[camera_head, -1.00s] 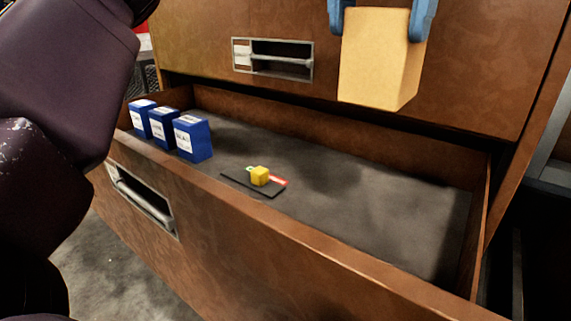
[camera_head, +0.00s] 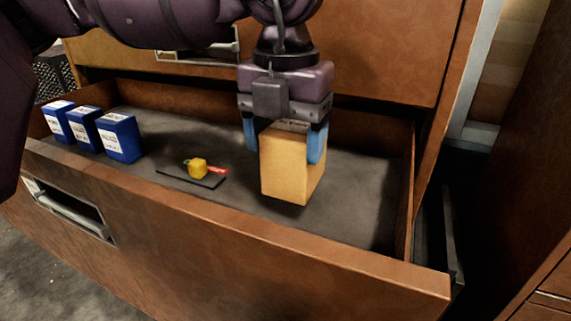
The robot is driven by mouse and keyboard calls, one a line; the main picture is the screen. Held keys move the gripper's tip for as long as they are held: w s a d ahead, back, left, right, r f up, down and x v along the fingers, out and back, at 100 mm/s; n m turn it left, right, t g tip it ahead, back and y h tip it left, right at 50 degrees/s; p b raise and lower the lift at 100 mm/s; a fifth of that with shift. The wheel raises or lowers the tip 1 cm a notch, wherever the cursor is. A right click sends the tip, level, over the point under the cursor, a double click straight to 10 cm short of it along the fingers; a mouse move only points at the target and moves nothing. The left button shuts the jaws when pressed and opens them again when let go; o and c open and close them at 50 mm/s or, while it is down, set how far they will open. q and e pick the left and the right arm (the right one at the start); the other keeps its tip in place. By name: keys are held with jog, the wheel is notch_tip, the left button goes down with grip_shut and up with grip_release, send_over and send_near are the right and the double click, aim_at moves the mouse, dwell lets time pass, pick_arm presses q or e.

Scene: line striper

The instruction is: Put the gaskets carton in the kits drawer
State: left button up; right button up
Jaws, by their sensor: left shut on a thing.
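The gaskets carton (camera_head: 284,172), a plain tan box, is held upright by my left gripper (camera_head: 285,146). The blue fingers are shut on its left and right sides near the top. The carton is inside the outline of the open kits drawer (camera_head: 250,229), right of its middle. Its lower end shows against the dark drawer floor; I cannot tell whether it touches. My right gripper is not in view.
Several blue boxes (camera_head: 120,138) stand in a row at the drawer's left end. Drawer floor right of the carton is clear. A closed drawer front (camera_head: 380,60) rises behind.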

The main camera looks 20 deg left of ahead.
aim_at(286, 167)
pick_arm(q)
notch_tip(286, 167, down, 4)
jog(key=shift+f, duration=0.1)
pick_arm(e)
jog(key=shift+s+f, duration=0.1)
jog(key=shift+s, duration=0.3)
pick_arm(q)
jog(key=shift+f, duration=0.2)
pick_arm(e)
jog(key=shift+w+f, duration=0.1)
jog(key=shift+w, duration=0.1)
pick_arm(q)
jog(key=o, duration=1)
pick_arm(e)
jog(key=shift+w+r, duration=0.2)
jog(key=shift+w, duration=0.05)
pick_arm(q)
jog(key=shift+r, duration=0.1)
jog(key=shift+r, duration=0.15)
notch_tip(286, 167, up, 11)
jog(key=shift+f+b, duration=0.1)
jog(key=shift+b, duration=0.25)
jog(key=shift+r, duration=0.55)
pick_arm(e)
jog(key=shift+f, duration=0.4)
